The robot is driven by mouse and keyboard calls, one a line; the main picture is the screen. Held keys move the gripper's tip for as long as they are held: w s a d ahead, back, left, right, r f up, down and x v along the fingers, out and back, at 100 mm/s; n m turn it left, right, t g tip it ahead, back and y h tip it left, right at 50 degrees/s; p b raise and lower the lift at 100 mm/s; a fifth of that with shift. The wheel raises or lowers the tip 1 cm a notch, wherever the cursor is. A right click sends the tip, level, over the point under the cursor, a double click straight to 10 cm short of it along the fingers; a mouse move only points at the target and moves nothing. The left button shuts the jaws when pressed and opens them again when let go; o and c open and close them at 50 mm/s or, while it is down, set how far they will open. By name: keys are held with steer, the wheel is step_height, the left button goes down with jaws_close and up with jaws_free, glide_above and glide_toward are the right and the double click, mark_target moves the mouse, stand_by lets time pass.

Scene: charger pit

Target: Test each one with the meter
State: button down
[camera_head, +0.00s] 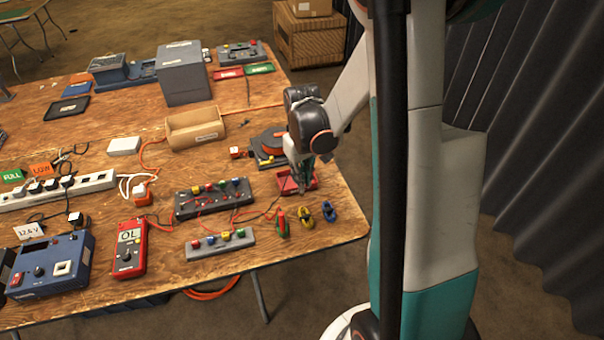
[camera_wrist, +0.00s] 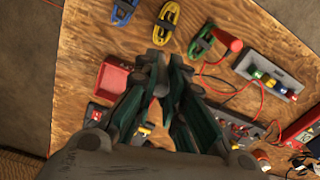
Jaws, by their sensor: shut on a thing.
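A red meter (camera_head: 130,247) with "OL" on its display lies at the table's front; part of a red case (camera_wrist: 300,130) shows at the right edge of the wrist view. Coiled leads, green (camera_head: 282,223), yellow (camera_head: 304,217) and blue (camera_head: 328,211), lie at the front right corner; they also show in the wrist view as green (camera_wrist: 201,42), yellow (camera_wrist: 167,20) and blue (camera_wrist: 123,10). My gripper (camera_head: 304,185) is over or beside a red tray (camera_head: 289,186). Its fingers (camera_wrist: 166,66) are nearly together on a small thing mostly hidden between them.
A terminal block (camera_head: 221,245) and a wired terminal board (camera_head: 214,201) stand left of the coils. A power strip (camera_head: 58,191) and blue tester (camera_head: 50,265) are at left.

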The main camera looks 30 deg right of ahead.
mark_target(302, 192)
step_height(302, 192, down, 4)
steer(key=b, duration=0.2)
steer(key=shift+f+b, duration=0.15)
steer(key=shift+b, duration=0.2)
steer(key=shift+f+b, duration=0.5)
steer(key=shift+f+b, duration=0.9)
steer(key=shift+b, duration=0.35)
stand_by(2.6)
steer(key=c, duration=1.3)
jaws_free()
steer(key=shift+r+p, duration=2.65)
steer(key=shift+r, duration=1.1)
